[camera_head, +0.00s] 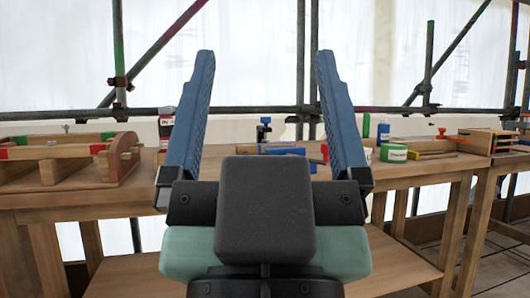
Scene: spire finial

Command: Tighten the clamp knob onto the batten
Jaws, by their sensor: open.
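My gripper (264,60) fills the middle of the view, with its two blue fingers wide apart and nothing between them. Beyond it, seen through the gap, a small blue clamp with a dark top (264,130) stands at the back of the bench. A long pale batten (230,130) runs across behind the bench top, and the clamp appears to be at it. I cannot tell which part of the clamp is the knob, or whether it touches the batten. My gripper is well apart from the clamp, on the near side.
A wooden bench (419,170) spans the view. A wooden frame with red and green parts (60,152) lies left. Blue block (286,151), blue bottle (383,132), green-labelled tub (394,153) and orange-handled tool (442,132) stand right of centre. Scaffold poles (300,60) rise behind.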

